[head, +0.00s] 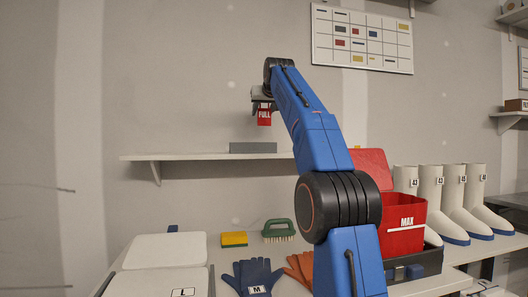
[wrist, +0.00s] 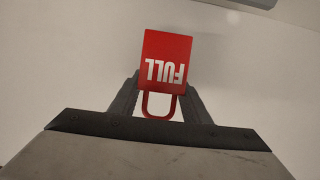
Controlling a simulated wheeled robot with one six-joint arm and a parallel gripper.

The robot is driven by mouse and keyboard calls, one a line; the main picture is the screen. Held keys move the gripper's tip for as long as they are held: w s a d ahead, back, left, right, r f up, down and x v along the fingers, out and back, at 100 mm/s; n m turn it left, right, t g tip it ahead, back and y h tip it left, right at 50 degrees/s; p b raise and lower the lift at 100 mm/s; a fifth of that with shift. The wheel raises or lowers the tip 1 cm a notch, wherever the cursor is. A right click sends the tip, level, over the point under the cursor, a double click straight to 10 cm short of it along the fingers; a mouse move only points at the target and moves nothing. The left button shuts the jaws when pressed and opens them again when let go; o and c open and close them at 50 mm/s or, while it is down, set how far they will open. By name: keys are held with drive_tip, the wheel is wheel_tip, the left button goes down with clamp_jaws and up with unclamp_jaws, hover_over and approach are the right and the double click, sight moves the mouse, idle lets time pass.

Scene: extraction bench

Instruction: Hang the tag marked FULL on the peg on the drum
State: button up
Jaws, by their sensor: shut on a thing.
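The red tag marked FULL (head: 264,117) hangs upright below my gripper (head: 262,103) in the head view, well above the bench and in front of the wall. In the wrist view the tag (wrist: 166,60) shows its white lettering upside down, with its red loop between the two dark fingers of my gripper (wrist: 158,104). The gripper is shut on the tag's loop. The drum and its peg cannot be made out in either view.
A wall shelf (head: 210,156) with a grey block (head: 253,147) lies below the tag. The bench holds a yellow sponge (head: 234,239), a green brush (head: 278,230), blue gloves (head: 252,275), a red MAX bin (head: 402,228) and white boots (head: 455,200). The air around the gripper is clear.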

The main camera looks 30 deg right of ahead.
drive_tip(key=shift+f, duration=4.8)
drive_tip(key=shift+c, duration=0.5)
drive_tip(key=o, duration=1.1)
drive_tip(key=shift+f, duration=0.15)
drive_tip(key=v, duration=1.7)
drive_tip(key=shift+s+a, duration=0.15)
drive_tip(key=shift+a, duration=0.05)
